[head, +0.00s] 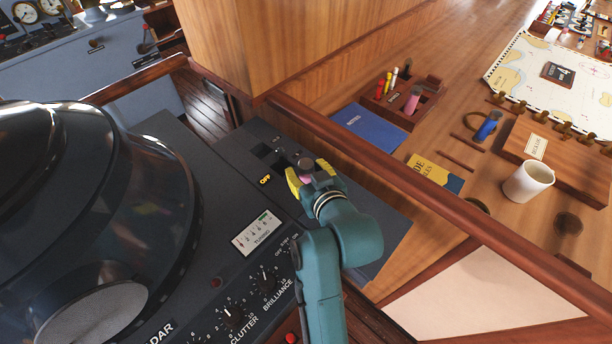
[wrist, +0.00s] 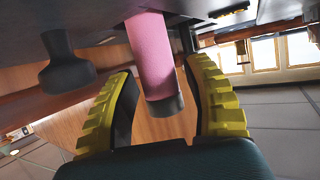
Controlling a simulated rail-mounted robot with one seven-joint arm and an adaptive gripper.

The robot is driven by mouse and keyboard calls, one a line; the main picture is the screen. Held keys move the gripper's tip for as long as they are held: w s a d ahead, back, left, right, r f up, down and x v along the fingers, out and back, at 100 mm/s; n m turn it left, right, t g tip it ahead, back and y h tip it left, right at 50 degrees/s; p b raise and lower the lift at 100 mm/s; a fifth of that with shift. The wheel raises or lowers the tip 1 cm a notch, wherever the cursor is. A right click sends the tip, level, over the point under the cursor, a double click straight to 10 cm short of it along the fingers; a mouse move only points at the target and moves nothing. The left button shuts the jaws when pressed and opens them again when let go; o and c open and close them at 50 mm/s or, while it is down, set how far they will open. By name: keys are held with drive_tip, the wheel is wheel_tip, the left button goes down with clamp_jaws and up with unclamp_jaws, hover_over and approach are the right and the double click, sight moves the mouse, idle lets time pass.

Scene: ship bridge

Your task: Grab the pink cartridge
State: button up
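A pink cartridge (wrist: 152,55) with a dark grey end stands out from the dark console surface in the wrist view. My gripper (wrist: 163,105) is open, with its yellow fingers on either side of the cartridge's dark end. A gap shows at the left finger; the right finger is closer, and I cannot tell if it touches. In the head view my gripper (head: 312,178) is at the console, and only a small pink patch (head: 305,179) shows between the fingers. A second pink cylinder (head: 412,101) stands in a wooden holder on the chart table.
A dark knob (wrist: 64,66) stands on the console beside the left finger. A wooden rail (head: 400,180) separates the console from the chart table. A blue book (head: 368,127), a white mug (head: 528,181) and a wooden holder (head: 428,103) with pens are on the table.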

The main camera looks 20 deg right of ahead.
clamp_jaws()
